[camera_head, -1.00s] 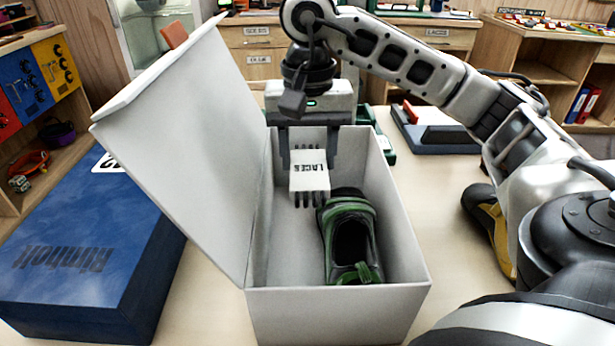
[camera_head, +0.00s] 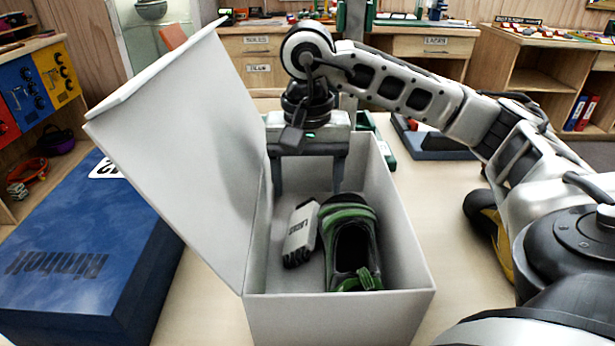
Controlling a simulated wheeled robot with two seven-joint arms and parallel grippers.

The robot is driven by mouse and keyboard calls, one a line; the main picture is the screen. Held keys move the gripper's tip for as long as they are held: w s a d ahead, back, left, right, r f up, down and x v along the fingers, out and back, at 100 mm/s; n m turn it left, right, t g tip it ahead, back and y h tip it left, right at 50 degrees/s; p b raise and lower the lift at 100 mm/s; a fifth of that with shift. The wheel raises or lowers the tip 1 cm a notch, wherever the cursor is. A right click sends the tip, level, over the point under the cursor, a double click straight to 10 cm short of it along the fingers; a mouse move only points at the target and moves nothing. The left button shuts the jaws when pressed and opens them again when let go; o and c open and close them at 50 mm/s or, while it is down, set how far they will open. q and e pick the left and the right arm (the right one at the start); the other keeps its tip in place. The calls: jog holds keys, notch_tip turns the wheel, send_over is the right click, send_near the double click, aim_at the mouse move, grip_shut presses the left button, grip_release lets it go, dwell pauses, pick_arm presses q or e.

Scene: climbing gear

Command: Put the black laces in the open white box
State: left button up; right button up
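The open white box (camera_head: 340,320) stands on the table with its lid (camera_head: 185,150) raised to the left. The black laces (camera_head: 301,236), in a white wrapper marked with lettering, lie tilted inside the box. They rest close beside a green and black climbing shoe (camera_head: 352,243); whether they touch it I cannot tell. My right gripper (camera_head: 307,188) is over the back part of the box, its fingers spread wide and empty, behind and above the laces. My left gripper is not in view.
A closed blue box (camera_head: 85,250) lies left of the white box. A yellow and black shoe (camera_head: 488,228) is on the table to the right, partly behind my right arm. A dark blue and grey object (camera_head: 437,140) lies farther back.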

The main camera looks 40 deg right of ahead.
aim_at(308, 214)
jog(key=shift+r+p, duration=0.3)
pick_arm(q)
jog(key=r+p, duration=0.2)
jog(key=p, duration=0.3)
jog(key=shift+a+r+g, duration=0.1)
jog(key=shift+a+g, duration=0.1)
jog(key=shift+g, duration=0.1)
pick_arm(e)
notch_tip(308, 214, up, 12)
